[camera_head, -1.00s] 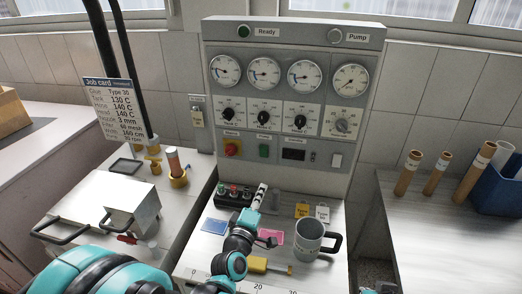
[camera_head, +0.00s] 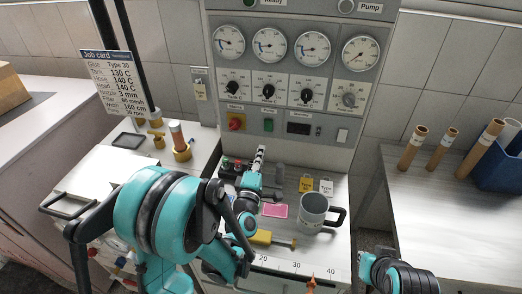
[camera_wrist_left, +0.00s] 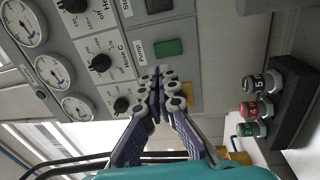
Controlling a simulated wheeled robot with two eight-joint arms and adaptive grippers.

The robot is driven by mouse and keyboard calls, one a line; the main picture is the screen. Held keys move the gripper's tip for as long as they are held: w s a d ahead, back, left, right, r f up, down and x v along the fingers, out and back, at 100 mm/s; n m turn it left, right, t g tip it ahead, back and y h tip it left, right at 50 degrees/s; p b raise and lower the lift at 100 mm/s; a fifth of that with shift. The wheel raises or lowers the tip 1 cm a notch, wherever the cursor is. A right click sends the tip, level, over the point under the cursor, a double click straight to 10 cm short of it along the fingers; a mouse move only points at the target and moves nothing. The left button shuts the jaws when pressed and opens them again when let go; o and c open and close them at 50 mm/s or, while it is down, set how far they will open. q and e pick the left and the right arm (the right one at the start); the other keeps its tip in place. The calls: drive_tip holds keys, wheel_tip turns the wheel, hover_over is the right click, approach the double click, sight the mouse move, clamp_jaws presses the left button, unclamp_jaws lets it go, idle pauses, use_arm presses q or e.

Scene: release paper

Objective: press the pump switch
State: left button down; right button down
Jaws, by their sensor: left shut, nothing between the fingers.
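In the left wrist view the green button (camera_wrist_left: 168,48) sits beside a small label, just beyond the fingertips. My left gripper (camera_head: 260,152) is below the button in the head view and points up toward the panel. Its fingers (camera_wrist_left: 160,78) are shut and empty. Whether the tips touch the panel, I cannot tell. My right gripper is not in view.
A grey mug (camera_head: 313,208), a pink card (camera_head: 275,211) and a yellow tool (camera_head: 262,237) lie on the bench below the panel. Capped bottles (camera_wrist_left: 256,108) stand close to the gripper. Cardboard tubes (camera_head: 445,148) stand at the right.

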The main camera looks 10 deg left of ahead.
sight(269, 123)
use_arm(q)
drive_tip(key=w, duration=0.6)
drive_tip(key=w+r+b, duration=0.1)
drive_tip(key=w, duration=0.2)
drive_tip(key=shift+w, duration=0.3)
drive_tip(key=shift+w+r, duration=0.15)
drive_tip(key=shift+w, duration=0.35)
drive_tip(key=shift+w+r, duration=0.15)
drive_tip(key=shift+w, duration=0.15)
